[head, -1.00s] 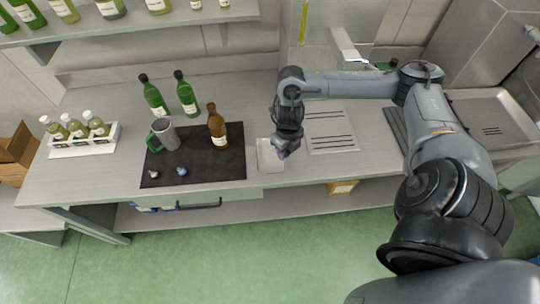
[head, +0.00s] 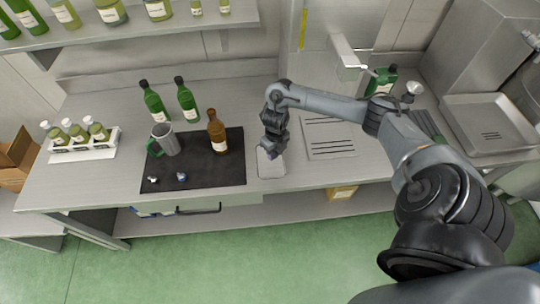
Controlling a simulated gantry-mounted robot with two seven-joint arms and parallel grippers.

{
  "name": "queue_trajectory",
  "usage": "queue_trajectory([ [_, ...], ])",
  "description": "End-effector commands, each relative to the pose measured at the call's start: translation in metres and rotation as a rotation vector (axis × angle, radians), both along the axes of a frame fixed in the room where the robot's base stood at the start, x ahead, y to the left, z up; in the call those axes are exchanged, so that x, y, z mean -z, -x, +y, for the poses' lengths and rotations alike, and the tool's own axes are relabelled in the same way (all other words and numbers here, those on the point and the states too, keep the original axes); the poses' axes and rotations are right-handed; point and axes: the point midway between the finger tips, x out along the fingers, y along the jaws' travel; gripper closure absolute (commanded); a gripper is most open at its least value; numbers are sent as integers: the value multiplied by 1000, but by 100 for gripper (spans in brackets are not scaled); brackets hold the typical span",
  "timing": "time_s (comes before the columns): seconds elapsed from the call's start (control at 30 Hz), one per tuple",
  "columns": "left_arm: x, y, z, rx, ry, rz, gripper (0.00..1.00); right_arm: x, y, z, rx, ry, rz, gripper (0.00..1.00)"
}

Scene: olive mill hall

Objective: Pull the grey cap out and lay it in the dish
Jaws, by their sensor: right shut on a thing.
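My right gripper (head: 270,148) points down over the white dish (head: 272,172), at its back part. It is shut on a small grey-blue piece at its fingertips, which looks like the grey cap; the fingers mostly hide it. I cannot tell whether the piece touches the dish. The visible part of the dish is empty. A brown bottle (head: 218,135) stands upright on the black mat (head: 210,173), left of the gripper. My left gripper is not in view.
A grey jug (head: 170,145) with a green handle and two small stopper-like pieces (head: 182,177) (head: 153,180) are on the mat. Green bottles (head: 187,100) stand behind it. A white rack (head: 85,152) of small bottles is at left. A ribbed drain plate (head: 328,138) lies right of the dish.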

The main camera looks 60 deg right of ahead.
Motion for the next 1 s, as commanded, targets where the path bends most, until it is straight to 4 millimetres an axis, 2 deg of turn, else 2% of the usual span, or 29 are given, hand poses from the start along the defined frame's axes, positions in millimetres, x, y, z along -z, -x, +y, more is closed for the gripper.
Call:
queue_trajectory([
  [0.1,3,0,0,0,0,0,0,10,-14,-4,3,-3,-1,100],
  [0.3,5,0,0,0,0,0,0,16,-24,-9,0,0,1,100],
  [0.47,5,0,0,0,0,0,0,23,-25,-9,-1,-1,4,100],
  [0.73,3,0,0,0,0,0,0,53,-25,-10,0,-1,2,100],
  [1.0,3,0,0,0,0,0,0,57,-25,-10,-1,1,0,100],
])
